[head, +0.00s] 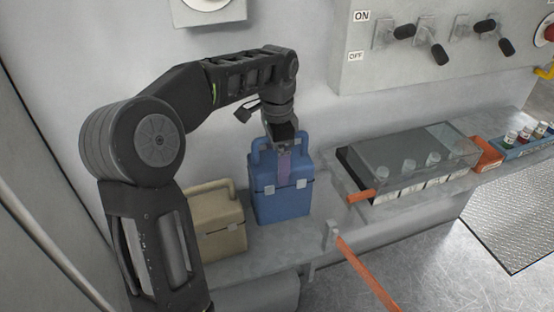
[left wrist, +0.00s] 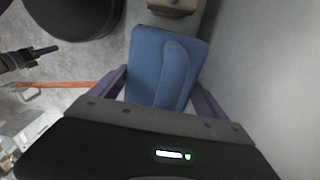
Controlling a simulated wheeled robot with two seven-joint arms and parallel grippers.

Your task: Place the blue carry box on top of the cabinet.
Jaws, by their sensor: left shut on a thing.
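The blue carry box (head: 283,200) is upright at the grey ledge along the wall, just right of a beige box. I cannot tell whether its base touches the ledge. My left gripper (head: 281,158) reaches down from above and is shut on the blue carry box at its top, with a purple finger against its front. In the left wrist view the blue box (left wrist: 148,62) lies between the two purple fingers of my left gripper (left wrist: 163,88). At the left of that view, part of my right gripper (left wrist: 42,50) shows; its jaw opening is unclear. I cannot make out which surface is the cabinet.
The beige box (head: 215,222) stands close on the left, partly behind my arm. A clear-lidded case (head: 410,160) with an orange handle stands right of the blue box. An orange bar (head: 368,275) juts out in front. A switch panel (head: 440,70) hangs above.

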